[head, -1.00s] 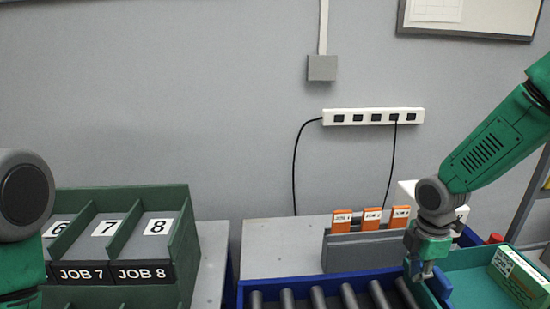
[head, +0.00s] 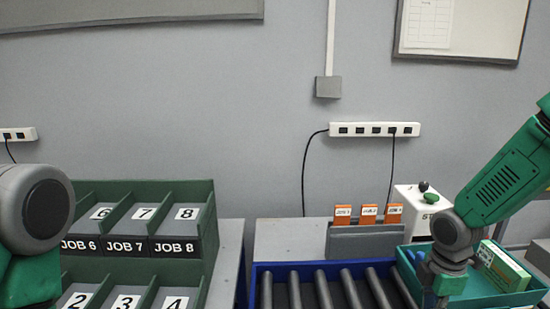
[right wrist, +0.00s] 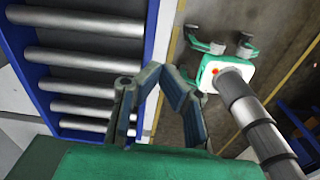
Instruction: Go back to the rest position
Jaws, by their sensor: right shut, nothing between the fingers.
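My right gripper (head: 430,297) is low at the right of the head view, in front of the teal tray (head: 540,292) and beside the roller conveyor. In the right wrist view its fingers (right wrist: 160,72) are drawn together with nothing between them. My left gripper (right wrist: 222,42) shows in the right wrist view over the brown floor, its fingers spread apart and empty. In the head view only part of my left arm shows at the left edge.
The roller conveyor with a blue frame (head: 252,280) is in front. Green job bins (head: 210,225) stand left. A grey holder (head: 362,243) with orange cards (head: 343,215) is behind the conveyor. A green-and-white box (head: 503,266) is in the teal tray.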

